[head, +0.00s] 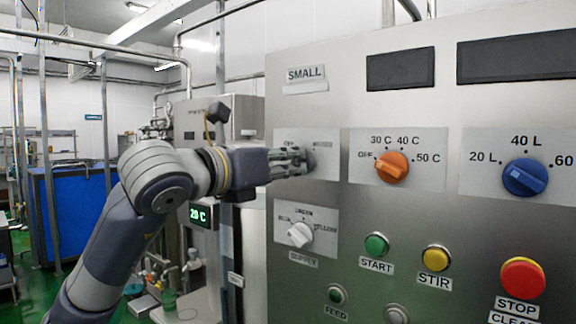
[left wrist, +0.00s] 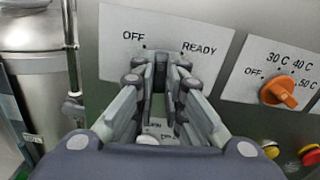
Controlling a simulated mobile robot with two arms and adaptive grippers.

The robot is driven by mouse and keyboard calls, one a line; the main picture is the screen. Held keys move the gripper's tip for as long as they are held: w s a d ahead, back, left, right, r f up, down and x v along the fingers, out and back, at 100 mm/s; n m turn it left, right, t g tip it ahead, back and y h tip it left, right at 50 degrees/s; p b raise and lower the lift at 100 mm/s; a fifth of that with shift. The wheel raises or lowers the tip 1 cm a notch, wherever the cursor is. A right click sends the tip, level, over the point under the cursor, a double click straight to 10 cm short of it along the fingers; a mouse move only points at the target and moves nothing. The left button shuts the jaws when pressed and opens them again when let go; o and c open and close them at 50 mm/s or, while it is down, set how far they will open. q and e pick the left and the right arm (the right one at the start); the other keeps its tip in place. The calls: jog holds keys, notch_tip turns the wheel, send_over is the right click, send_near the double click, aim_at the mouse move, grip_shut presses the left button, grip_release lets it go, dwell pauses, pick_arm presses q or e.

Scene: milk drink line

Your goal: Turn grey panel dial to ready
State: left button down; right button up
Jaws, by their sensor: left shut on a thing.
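The grey dial (left wrist: 160,61) sits on a light plate (left wrist: 190,30) marked OFF on the left and READY on the right. My left gripper (head: 302,160) reaches the panel from the left and is shut on the dial. In the left wrist view its fingertips (left wrist: 160,78) close from both sides and hide most of the dial. Which mark the dial points to cannot be told. In the head view the fingers cover much of the plate (head: 330,142). My right gripper is not in view.
An orange temperature dial (head: 392,167) is right of the plate, with a blue volume dial (head: 525,178) further right. A white supply dial (head: 300,234) is below. The green start (head: 376,245), yellow stir (head: 436,258) and red stop (head: 522,278) buttons sit lower right.

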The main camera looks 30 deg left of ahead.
pick_arm(q)
jog(key=m, duration=0.5)
jog(key=shift+m, duration=2.6)
jog(key=c, duration=1.7)
grip_release()
jog(key=shift+o, duration=0.2)
jog(key=shift+d, duration=0.1)
